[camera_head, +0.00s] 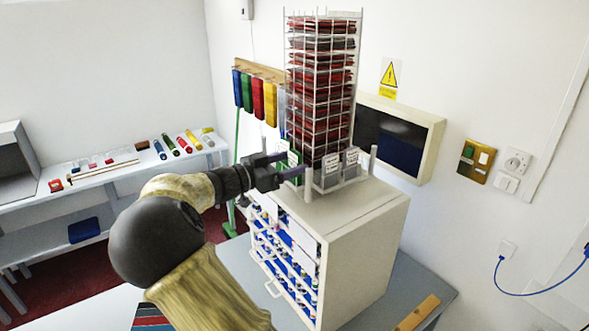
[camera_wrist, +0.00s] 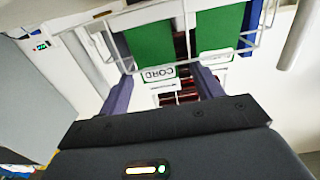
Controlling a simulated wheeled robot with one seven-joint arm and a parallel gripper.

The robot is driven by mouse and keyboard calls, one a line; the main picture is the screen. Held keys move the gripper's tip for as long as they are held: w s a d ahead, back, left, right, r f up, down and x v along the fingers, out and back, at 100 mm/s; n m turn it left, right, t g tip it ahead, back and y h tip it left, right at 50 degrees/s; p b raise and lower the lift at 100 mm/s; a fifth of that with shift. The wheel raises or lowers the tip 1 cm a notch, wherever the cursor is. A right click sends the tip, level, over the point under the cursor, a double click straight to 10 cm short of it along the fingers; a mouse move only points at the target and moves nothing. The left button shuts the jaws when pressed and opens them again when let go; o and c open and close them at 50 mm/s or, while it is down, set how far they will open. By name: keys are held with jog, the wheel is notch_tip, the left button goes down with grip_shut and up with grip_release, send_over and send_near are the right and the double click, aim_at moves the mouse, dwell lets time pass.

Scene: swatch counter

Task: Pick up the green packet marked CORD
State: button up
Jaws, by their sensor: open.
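The green packet marked CORD (camera_wrist: 152,45) hangs at the top middle of the wrist view, its white label upside down. In the head view a green packet (camera_head: 291,157) shows at the rack's lower left front, partly hidden by my gripper (camera_head: 286,166). My gripper (camera_wrist: 163,88) is open, its bluish fingers reaching toward the rack's lower edge. The CORD label lies between the fingers in the wrist view; I cannot tell whether they touch it. A second green packet (camera_wrist: 220,27) hangs to its right, its label print unclear.
The white wire rack (camera_head: 320,100) holds many dark red packets and stands on a white drawer cabinet (camera_head: 358,225). Its wires run close around the green packets. Grey-labelled packets (camera_head: 332,164) sit beside them. A wall screen (camera_head: 395,138) is behind; a sample-covered shelf (camera_head: 105,178) is left.

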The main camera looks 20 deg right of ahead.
jog(key=shift+s+a, duration=0.1)
jog(key=shift+c, duration=0.8)
jog(key=c, duration=0.9)
jog(key=shift+r, duration=0.1)
jog(key=shift+a+r+b, duration=0.1)
jog(key=shift+r+b, duration=0.3)
jog(key=shift+r, duration=0.1)
notch_tip(320, 180, up, 26)
jog(key=b, duration=0.3)
jog(key=shift+f, duration=0.2)
jog(key=shift+r, duration=0.65)
jog(key=shift+w, duration=0.2)
